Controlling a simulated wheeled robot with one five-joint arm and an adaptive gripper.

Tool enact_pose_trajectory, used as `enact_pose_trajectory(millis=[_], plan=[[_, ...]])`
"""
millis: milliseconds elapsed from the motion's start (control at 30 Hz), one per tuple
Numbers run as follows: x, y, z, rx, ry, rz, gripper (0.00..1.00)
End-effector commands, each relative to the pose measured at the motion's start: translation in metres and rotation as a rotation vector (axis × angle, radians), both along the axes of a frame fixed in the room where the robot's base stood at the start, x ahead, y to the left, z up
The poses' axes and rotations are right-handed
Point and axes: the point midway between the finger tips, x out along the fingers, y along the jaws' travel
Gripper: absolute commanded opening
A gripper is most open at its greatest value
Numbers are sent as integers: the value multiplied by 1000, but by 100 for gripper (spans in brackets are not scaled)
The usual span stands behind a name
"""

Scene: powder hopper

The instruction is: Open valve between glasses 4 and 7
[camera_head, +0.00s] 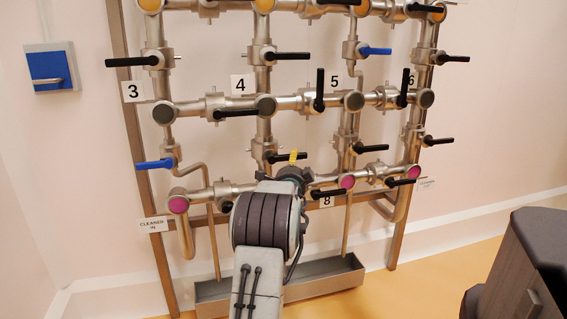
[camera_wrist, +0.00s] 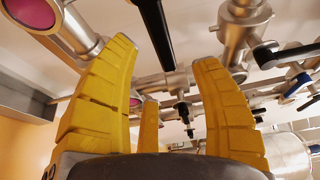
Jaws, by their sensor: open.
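The valve between glasses 4 and 7 has a black handle (camera_head: 290,157) on the vertical pipe below glass 4 (camera_head: 265,106). The handle points right, across the pipe. Glass 4 is a dark disc beside the "4" label (camera_head: 240,84). Glass 7 and its label are hidden, apparently behind my arm. My gripper (camera_head: 293,159) is just at the handle in the head view; contact cannot be told. In the wrist view my gripper (camera_wrist: 165,55) has its yellow fingers spread, with nothing clearly held. A black handle (camera_wrist: 158,35) shows beyond the gap; which valve it belongs to is unclear.
Other black handles stick out nearby, including one low at right (camera_head: 328,194) and one above (camera_head: 237,113). A blue handle (camera_head: 155,164) is at left. A metal trough (camera_head: 325,280) lies below the pipes. A dark cabinet (camera_head: 520,270) stands at lower right.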

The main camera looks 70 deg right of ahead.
Motion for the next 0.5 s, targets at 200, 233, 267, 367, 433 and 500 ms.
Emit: enact_pose_trajectory(millis=[200, 233, 267, 367, 433, 500], plan=[[5, -18, 0, 0, 0, 0, 58], [5, -22, 0, 0, 0, 0, 58], [6, -24, 0, 0, 1, 0, 58], [9, -34, 0, 0, 1, 1, 58], [11, -40, -1, 1, 1, 1, 58], [12, -46, 0, 1, 1, 1, 58]])
